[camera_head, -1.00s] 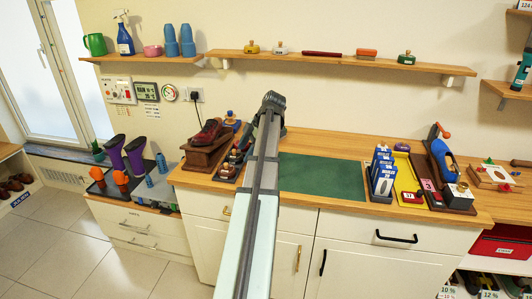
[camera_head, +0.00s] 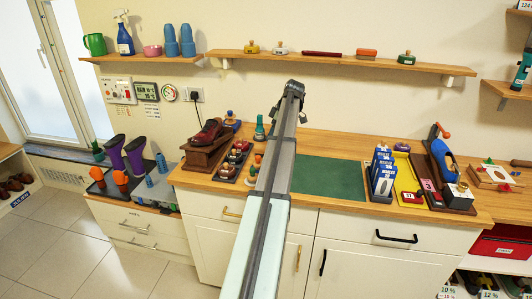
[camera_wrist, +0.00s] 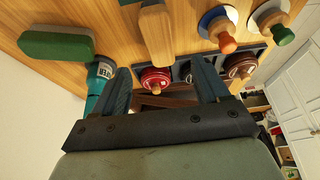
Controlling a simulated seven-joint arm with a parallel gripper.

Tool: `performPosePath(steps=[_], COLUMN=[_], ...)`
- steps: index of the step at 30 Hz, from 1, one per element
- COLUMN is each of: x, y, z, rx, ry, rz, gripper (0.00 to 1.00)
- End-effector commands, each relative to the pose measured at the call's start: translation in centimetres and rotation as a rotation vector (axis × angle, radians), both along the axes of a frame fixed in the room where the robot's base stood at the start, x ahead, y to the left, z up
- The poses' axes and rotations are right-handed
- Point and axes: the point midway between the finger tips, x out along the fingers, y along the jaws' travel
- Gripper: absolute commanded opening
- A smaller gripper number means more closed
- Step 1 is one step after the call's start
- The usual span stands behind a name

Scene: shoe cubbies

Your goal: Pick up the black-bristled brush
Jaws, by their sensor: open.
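I cannot single out the black-bristled brush, because no black bristles show clearly. In the wrist view, a green rounded block (camera_wrist: 57,43) and a tan wooden block (camera_wrist: 157,33) lie on the wood surface, with any bristles hidden. Two round-based pieces with knobs stand beside them, one with a blue base and orange knob (camera_wrist: 220,30), one with a green knob (camera_wrist: 282,34). My gripper (camera_wrist: 163,88) is open, its two dark fingers apart with nothing held between them. In the head view my arm hides the gripper.
A teal bottle (camera_head: 259,128) stands on the counter beside my arm. A dark tray (camera_head: 228,172) of tins and knobbed pieces is to its left. A green mat (camera_head: 330,178) lies clear to the right. A wall shelf (camera_head: 430,67) holds a dark red long-handled piece (camera_head: 322,54) and an orange-topped brush (camera_head: 366,53).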

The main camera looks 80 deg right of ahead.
Motion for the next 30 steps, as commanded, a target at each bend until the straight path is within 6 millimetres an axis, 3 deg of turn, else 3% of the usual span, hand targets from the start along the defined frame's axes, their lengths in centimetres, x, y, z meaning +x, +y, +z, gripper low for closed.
performPosePath(steps=[4, 14, 24, 30], x=[1.0, 1.7, 2.9, 3.0], y=[0.1, 0.1, 0.1, 0.0], z=[-2.4, -4.3, -8.1, -8.3], rx=[0.001, 0.000, 0.000, -0.001], ry=[0.000, 0.000, 0.000, 0.000], rz=[0.002, 0.002, 0.002, 0.002], gripper=[0.74, 0.74, 0.74, 0.74])
